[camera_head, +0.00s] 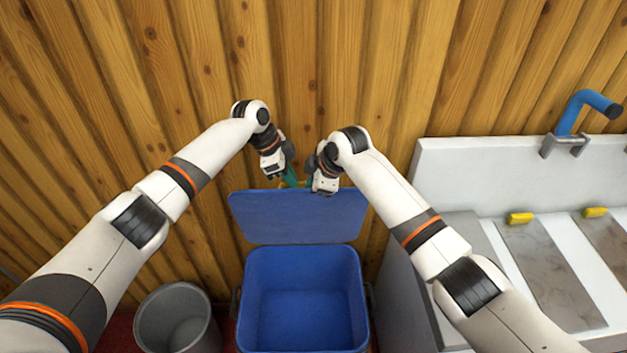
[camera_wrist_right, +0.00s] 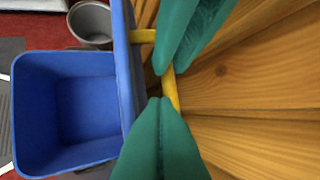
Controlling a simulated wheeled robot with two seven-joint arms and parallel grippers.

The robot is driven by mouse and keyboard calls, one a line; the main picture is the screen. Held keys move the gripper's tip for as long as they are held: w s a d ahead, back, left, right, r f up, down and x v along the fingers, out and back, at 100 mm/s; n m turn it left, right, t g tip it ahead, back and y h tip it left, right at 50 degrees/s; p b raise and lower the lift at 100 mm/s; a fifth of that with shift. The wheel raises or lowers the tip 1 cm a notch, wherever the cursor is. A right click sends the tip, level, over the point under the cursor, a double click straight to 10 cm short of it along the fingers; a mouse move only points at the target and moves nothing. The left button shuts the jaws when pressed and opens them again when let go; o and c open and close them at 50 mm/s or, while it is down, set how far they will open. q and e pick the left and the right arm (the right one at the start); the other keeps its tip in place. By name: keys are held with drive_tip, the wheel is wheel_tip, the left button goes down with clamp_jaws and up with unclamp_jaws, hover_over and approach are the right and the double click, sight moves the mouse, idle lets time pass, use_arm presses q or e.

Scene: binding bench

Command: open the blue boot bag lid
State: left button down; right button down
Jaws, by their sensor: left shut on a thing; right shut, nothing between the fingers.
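The blue boot bag (camera_head: 247,300) is an open-topped blue box, and its empty inside shows. Its blue lid (camera_head: 298,218) is swung up and back toward the wooden wall; in the right wrist view the lid (camera_wrist_right: 126,60) is seen nearly edge-on. A yellow handle (camera_wrist_right: 171,88) stands out from the lid's back face. My left gripper (camera_head: 290,178) is shut on the handle; its teal fingers (camera_wrist_right: 168,62) also show in the right wrist view. My right gripper (camera_wrist_right: 158,102) is shut and empty, its fingertips close beside the handle.
A wooden plank wall (camera_head: 330,80) stands close behind the lid and both grippers. A grey bin (camera_head: 172,312) stands left of the bag. A white sink unit (camera_head: 455,190) with a blue tap (camera_head: 580,108) and yellow blocks (camera_head: 520,218) is at the right.

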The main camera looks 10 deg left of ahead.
use_arm(q)
drive_tip(key=shift+f, duration=0.2)
use_arm(e)
drive_tip(key=shift+w+a+r, duration=0.1)
drive_tip(key=shift+w+a, duration=0.05)
drive_tip(key=shift+w, duration=0.95)
